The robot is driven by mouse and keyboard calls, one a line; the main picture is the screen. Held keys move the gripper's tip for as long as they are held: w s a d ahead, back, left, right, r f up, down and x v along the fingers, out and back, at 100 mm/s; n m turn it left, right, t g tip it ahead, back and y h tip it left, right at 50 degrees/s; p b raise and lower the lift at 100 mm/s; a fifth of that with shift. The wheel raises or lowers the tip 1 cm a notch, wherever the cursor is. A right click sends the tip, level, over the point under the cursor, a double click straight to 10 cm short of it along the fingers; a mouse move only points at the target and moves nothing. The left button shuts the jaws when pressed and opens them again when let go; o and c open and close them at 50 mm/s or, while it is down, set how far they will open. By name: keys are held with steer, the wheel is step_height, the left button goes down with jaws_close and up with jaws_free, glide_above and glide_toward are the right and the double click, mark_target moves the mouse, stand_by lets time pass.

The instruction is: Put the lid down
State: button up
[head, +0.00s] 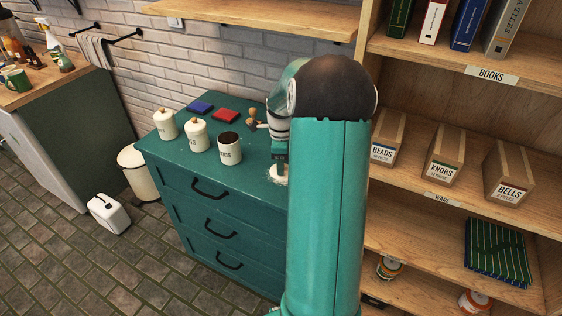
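A pale round lid (275,179) is on or just above the right part of the teal chest's top (222,176), partly behind my arm. I cannot tell if it touches the top. My gripper (279,163) points down directly over the lid, at its middle. The fingers are small and partly hidden, so I cannot tell if they are shut on its knob. A white canister (229,153) to the left stands without a lid and shows dark contents. Two more white canisters (165,126) (197,137) stand left of it with their knobbed lids on.
A blue item (200,107), a red item (226,115) and a wooden figure (252,119) are at the back of the chest top. Shelves with labelled boxes (443,158) stand right. The chest top's front right is bare.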

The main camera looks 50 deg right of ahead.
step_height(320, 180, up, 12)
steer(key=a+r+n+t+h, duration=0.1)
steer(key=a+r+n, duration=0.4)
steer(key=a, duration=0.4)
steer(key=s+a+r+n+t, duration=0.1)
steer(key=s+a+r+n, duration=0.15)
steer(key=a+n, duration=0.75)
steer(key=s+a+n+t, duration=0.2)
steer(key=s+a+n, duration=0.3)
steer(key=a, duration=0.3)
steer(key=s+a+n+t, duration=0.1)
steer(key=s+a+n, duration=0.5)
steer(key=a+n, duration=0.2)
steer(key=shift+s+a+f+t+y, duration=0.25)
steer(key=shift+a+f+t+y, duration=0.2)
steer(key=shift+a, duration=0.1)
steer(key=shift+s+d, duration=0.1)
